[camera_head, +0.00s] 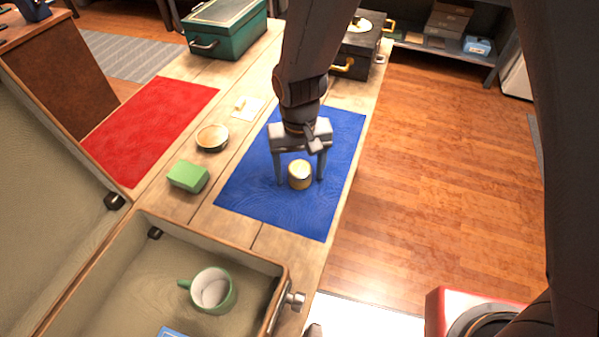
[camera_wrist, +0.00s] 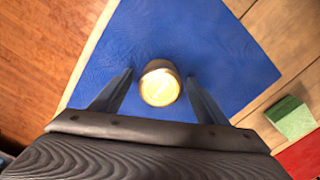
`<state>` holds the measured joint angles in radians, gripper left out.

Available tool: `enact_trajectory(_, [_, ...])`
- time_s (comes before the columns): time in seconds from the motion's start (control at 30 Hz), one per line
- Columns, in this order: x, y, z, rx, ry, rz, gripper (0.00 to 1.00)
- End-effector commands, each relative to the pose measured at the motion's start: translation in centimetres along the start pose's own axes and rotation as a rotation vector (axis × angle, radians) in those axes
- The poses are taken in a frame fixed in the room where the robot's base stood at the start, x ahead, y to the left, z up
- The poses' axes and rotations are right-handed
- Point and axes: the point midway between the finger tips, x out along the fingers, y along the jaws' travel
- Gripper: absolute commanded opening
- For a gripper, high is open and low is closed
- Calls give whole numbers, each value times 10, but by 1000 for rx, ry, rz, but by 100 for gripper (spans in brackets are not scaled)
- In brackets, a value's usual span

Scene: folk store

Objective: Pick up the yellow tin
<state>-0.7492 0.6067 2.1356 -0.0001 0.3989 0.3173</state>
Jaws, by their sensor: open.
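The yellow tin (camera_head: 300,175) is a small round tin standing upright on the blue mat (camera_head: 262,205). In the wrist view the tin (camera_wrist: 160,84) shows its bright lid, slightly beyond and between the fingertips. My gripper (camera_head: 300,180) is open above the mat, with one finger on each side of the tin. In the wrist view the fingers of my gripper (camera_wrist: 160,76) show a gap to the tin on both sides. Nothing is held.
A green block (camera_head: 188,176) and a round bowl (camera_head: 212,138) sit left of the blue mat, near a red mat (camera_head: 150,130). An open case (camera_head: 262,262) with a green mug (camera_head: 212,290) is in front. A teal box (camera_head: 225,28) and dark box (camera_head: 362,50) stand behind.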

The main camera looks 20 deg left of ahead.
Motion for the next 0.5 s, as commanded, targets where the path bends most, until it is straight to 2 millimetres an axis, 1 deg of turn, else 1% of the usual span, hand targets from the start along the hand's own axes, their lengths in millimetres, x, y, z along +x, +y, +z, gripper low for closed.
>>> enact_trajectory(0.1, [0,0,0,0,0,0,68])
enact_trajectory(0.13, [0,0,0,0,0,0,66])
enact_trajectory(0.4, [0,0,0,0,0,0,22])
enact_trajectory(0.5, [0,0,0,0,0,0,22])
